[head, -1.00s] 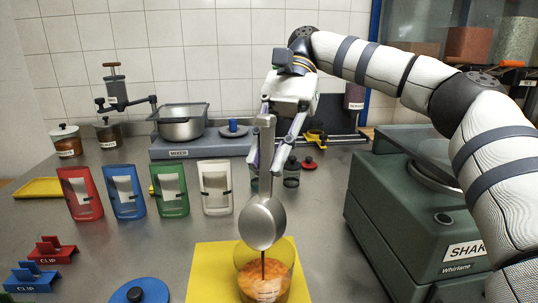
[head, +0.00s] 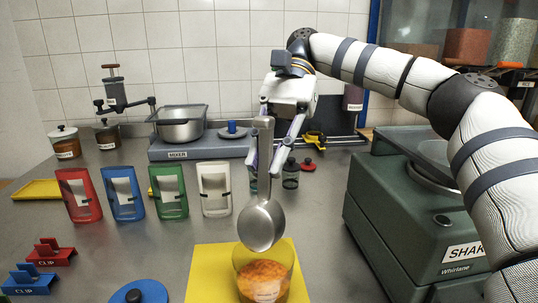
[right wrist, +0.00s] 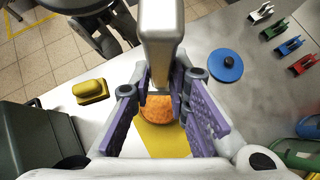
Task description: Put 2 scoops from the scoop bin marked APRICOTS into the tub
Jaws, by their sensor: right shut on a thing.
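My right gripper (head: 267,160) is shut on the handle of a metal scoop (head: 262,225). The scoop hangs with its bowl low, above a clear tub (head: 240,278) and apart from it. I see no material in the bowl from this side. The tub stands on a yellow mat (head: 207,270) and holds orange pieces. In the right wrist view the scoop handle (right wrist: 160,40) rises between the purple fingers, with the orange contents below. No scoop bin marked APRICOTS can be made out. My left gripper is not in view.
A green shaker machine (head: 410,225) stands close on the right. Red, blue, green and white holders (head: 216,190) stand at the left middle. A mixer with a pot (head: 182,124) is behind. A blue lid (head: 138,292) and clips (head: 52,252) lie at front left.

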